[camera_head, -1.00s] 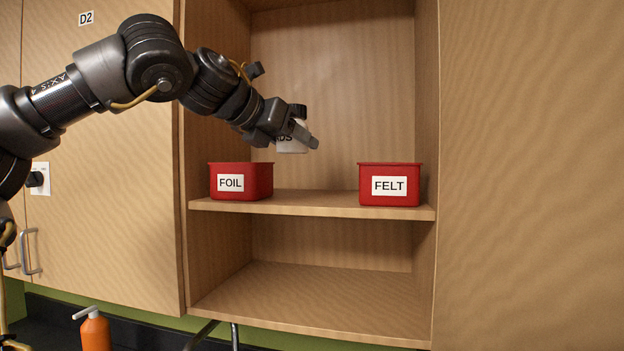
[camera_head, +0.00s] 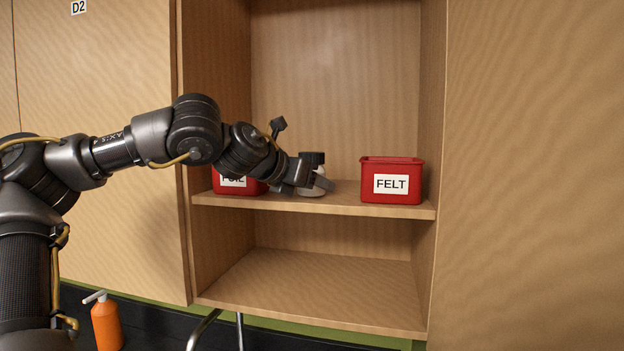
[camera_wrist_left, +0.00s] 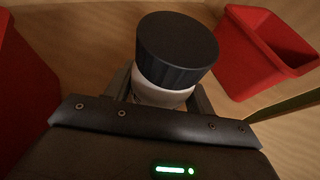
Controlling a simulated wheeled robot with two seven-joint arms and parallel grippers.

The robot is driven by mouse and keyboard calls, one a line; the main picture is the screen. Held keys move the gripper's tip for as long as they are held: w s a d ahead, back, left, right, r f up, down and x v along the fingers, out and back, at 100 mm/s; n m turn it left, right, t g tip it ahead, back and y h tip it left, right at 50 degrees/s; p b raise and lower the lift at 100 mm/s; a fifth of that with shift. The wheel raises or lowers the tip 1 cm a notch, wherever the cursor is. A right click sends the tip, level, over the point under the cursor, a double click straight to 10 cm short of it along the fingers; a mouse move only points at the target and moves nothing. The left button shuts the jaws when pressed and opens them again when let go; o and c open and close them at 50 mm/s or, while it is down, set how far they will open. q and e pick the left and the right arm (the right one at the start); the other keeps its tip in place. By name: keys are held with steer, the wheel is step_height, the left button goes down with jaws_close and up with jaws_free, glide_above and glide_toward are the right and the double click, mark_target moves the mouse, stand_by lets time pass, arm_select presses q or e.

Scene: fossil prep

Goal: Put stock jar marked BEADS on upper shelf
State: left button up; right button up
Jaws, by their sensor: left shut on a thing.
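The stock jar (camera_head: 313,171) is white with a black lid. It is upright at the upper shelf (camera_head: 345,202), between the red FOIL bin and the red FELT bin. My left gripper (camera_head: 322,185) is shut on the jar and hides most of its body and label. In the left wrist view the black lid (camera_wrist_left: 177,48) and white neck show between the fingers. The jar's base looks at or very near the shelf surface; I cannot tell whether it touches. My right gripper is not in view.
The FOIL bin (camera_head: 226,189) is close on the left, partly behind my arm. The FELT bin (camera_head: 391,170) stands to the right with a gap. The lower shelf (camera_head: 320,285) is empty. An orange pump bottle (camera_head: 107,325) stands below left.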

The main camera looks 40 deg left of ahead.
arm_select(q)
steer(key=shift+s+d, duration=0.1)
steer(key=shift+d, duration=0.05)
steer(key=shift+f+b, duration=0.1)
steer(key=shift+b, duration=0.2)
steer(key=o, duration=1.1)
steer(key=shift+r, duration=0.25)
steer(key=shift+b+v, duration=2.35)
steer(key=shift+v, duration=3.6)
